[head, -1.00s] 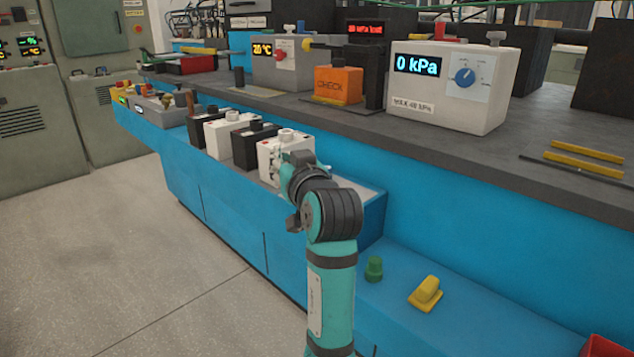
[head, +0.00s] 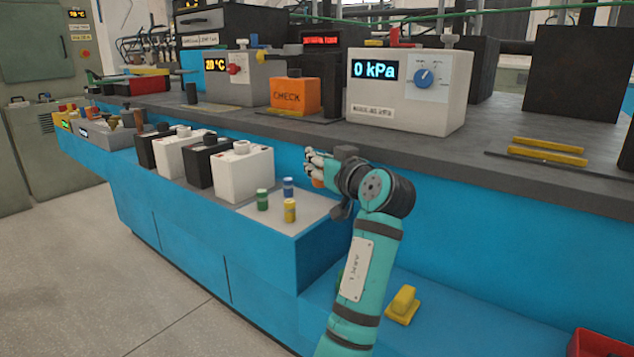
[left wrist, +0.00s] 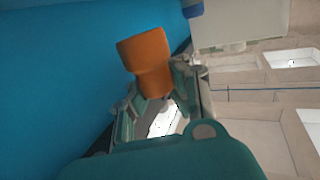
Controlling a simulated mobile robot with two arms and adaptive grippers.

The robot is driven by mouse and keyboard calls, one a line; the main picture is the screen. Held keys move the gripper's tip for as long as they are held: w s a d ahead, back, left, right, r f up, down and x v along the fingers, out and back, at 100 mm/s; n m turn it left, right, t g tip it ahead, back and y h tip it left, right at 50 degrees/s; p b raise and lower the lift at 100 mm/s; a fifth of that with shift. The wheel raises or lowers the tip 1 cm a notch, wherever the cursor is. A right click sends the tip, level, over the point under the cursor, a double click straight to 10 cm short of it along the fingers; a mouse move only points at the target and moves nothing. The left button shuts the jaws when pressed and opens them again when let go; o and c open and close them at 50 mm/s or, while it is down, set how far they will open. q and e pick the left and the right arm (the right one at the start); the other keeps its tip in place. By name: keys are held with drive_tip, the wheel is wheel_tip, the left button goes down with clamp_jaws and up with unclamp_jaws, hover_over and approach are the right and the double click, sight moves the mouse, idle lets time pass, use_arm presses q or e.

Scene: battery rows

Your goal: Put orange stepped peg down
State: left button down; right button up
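My left gripper (head: 314,170) is above the right end of the lower blue bench, beside its wall. It is shut on the orange stepped peg (left wrist: 147,58), which sticks out from between the fingers in the left wrist view. In the head view only a small orange part of the peg (head: 318,184) shows under the fingers. The peg is clear of the grey bench top (head: 318,213). My right gripper is not in view.
Small green (head: 262,199), blue (head: 287,187) and yellow (head: 290,210) cylinders stand on the grey top, left of the gripper. A white battery block (head: 245,175) stands behind them in a row. A yellow stepped piece (head: 403,304) sits on the lower blue ledge.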

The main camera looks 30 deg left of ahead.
use_arm(q)
wheel_tip(320, 180, down, 4)
drive_tip(key=shift+r+b, duration=0.2)
drive_tip(key=shift+b, duration=0.8)
drive_tip(key=shift+r, duration=0.1)
drive_tip(key=c, duration=1.9)
unclamp_jaws()
drive_tip(key=shift+c, duration=0.2)
drive_tip(key=o, duration=0.6)
drive_tip(key=shift+c, duration=0.2)
drive_tip(key=shift+a, duration=0.1)
